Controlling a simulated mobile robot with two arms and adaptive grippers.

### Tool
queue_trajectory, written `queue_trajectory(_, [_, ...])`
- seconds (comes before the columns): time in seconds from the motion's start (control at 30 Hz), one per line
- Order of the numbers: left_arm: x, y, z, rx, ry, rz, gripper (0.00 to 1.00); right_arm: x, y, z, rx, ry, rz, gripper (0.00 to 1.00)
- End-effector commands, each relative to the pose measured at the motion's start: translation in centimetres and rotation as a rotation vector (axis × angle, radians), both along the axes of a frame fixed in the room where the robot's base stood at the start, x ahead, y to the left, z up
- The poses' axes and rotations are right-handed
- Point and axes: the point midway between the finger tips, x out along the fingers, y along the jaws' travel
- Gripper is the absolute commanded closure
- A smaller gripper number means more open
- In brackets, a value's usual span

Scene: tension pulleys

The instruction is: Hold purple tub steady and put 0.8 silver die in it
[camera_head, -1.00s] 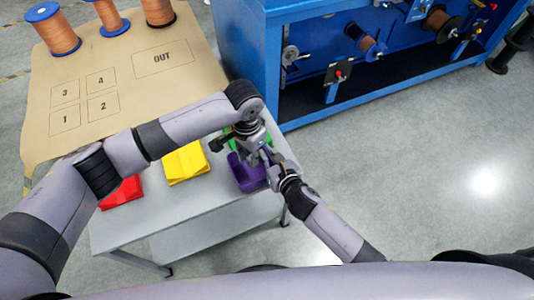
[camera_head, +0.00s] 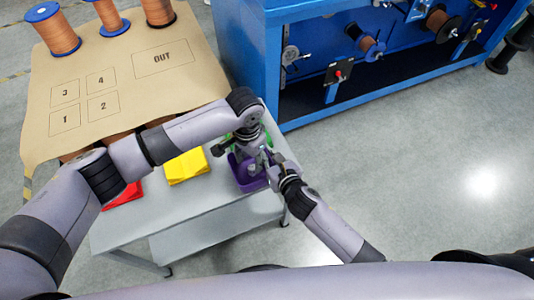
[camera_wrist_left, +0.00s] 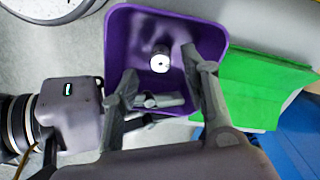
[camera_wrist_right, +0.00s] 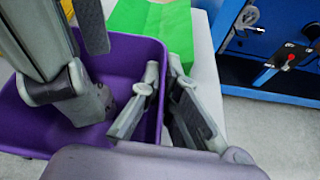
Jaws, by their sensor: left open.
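The purple tub (camera_head: 247,181) stands at the right end of the grey table; it also shows in the left wrist view (camera_wrist_left: 122,45) and the right wrist view (camera_wrist_right: 130,60). The small silver die (camera_wrist_left: 160,62) is inside the tub, near its middle. My left gripper (camera_wrist_left: 158,70) is open over the tub, its fingers spread on either side of the die and apart from it. My right gripper (camera_wrist_right: 162,85) is shut on the tub's wall, one finger inside and one outside. In the head view the grippers hide part of the tub.
A tan mat (camera_head: 125,75) with wire spools and a blue machine (camera_head: 245,60) lie beyond.

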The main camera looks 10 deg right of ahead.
Motion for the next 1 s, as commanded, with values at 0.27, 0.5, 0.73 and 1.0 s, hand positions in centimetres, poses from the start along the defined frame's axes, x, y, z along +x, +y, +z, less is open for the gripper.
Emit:
queue_trajectory(0.27, [0.0, 0.0, 0.0, 0.001, 0.001, 0.0, 0.57, 0.0, 0.0, 0.0, 0.0, 0.0, 0.0, 1.0])
queue_trajectory(0.5, [0.1, 0.0, 2.8, -0.003, -0.003, -0.002, 0.57, 0.0, 0.0, 0.0, 0.0, 0.0, 0.0, 1.0])
queue_trajectory(0.73, [0.1, 0.0, 7.7, -0.003, -0.003, -0.001, 0.57, 0.0, 0.0, 0.0, 0.0, 0.0, 0.0, 1.0])
queue_trajectory(1.0, [0.1, 0.0, 11.5, 0.0, -0.001, 0.0, 0.57, 0.0, 0.0, 0.0, 0.0, 0.0, 0.0, 1.0])
